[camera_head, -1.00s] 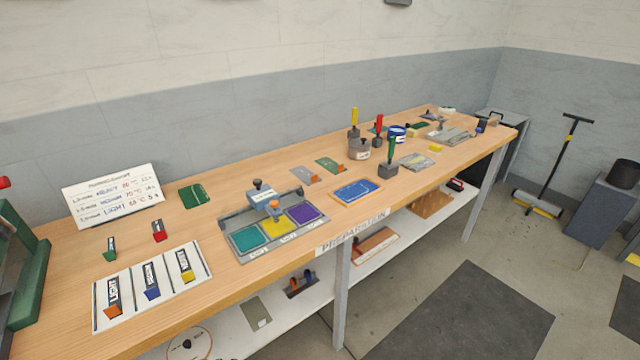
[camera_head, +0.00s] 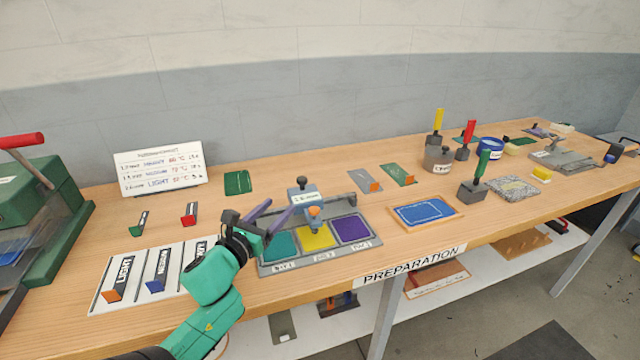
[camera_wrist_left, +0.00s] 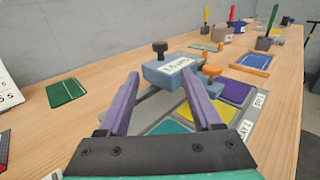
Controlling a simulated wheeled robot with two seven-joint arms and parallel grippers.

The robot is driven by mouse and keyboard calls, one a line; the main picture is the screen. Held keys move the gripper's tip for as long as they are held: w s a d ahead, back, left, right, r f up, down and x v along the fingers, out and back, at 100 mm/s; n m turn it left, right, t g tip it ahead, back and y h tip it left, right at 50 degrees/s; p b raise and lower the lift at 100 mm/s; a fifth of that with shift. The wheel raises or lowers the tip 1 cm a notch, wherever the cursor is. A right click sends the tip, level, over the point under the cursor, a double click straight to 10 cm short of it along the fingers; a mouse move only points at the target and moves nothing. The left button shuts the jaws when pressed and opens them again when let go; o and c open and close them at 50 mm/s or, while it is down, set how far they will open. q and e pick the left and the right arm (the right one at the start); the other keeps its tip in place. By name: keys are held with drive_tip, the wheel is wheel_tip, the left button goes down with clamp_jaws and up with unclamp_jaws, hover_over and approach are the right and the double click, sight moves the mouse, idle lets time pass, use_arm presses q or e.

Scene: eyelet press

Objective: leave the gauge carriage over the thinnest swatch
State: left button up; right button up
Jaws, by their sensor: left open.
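The gauge carriage (camera_head: 303,194) is a blue-grey block with a dark knob on top and an orange knob in front. It sits on the rail of a grey swatch tray (camera_head: 330,257), about in line with the yellow middle swatch (camera_head: 322,240). A teal swatch (camera_head: 284,247) lies to the left and a purple one (camera_head: 352,229) to the right. Swatch thickness cannot be told. My left gripper (camera_head: 275,211) is open and empty, in front of the carriage. In the left wrist view the carriage (camera_wrist_left: 168,74) shows beyond the spread purple fingers (camera_wrist_left: 160,82). My right gripper is out of view.
A sign card (camera_head: 160,167) stands at the back left. A white board with labelled blocks (camera_head: 137,296) lies left of my arm. A green press (camera_head: 40,200) stands at far left.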

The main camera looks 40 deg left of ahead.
sight(299, 181)
use_arm(q)
drive_tip(key=shift+w+a+r, duration=0.1)
drive_tip(key=shift+w+a, duration=0.1)
drive_tip(key=shift+w, duration=0.25)
drive_tip(key=shift+t, duration=0.3)
drive_tip(key=w+p, duration=0.1)
drive_tip(key=w, duration=0.2)
drive_tip(key=w+a+r, duration=0.1)
drive_tip(key=w, duration=0.3)
drive_tip(key=w+p, duration=0.1)
drive_tip(key=w, duration=0.2)
drive_tip(key=shift+w+a+r+p, duration=0.15)
drive_tip(key=shift+w+a+p, duration=0.15)
drive_tip(key=shift+w, duration=0.25)
drive_tip(key=shift+w+a, duration=0.1)
drive_tip(key=shift+w, duration=0.05)
drive_tip(key=shift+c, duration=0.3)
clamp_jaws()
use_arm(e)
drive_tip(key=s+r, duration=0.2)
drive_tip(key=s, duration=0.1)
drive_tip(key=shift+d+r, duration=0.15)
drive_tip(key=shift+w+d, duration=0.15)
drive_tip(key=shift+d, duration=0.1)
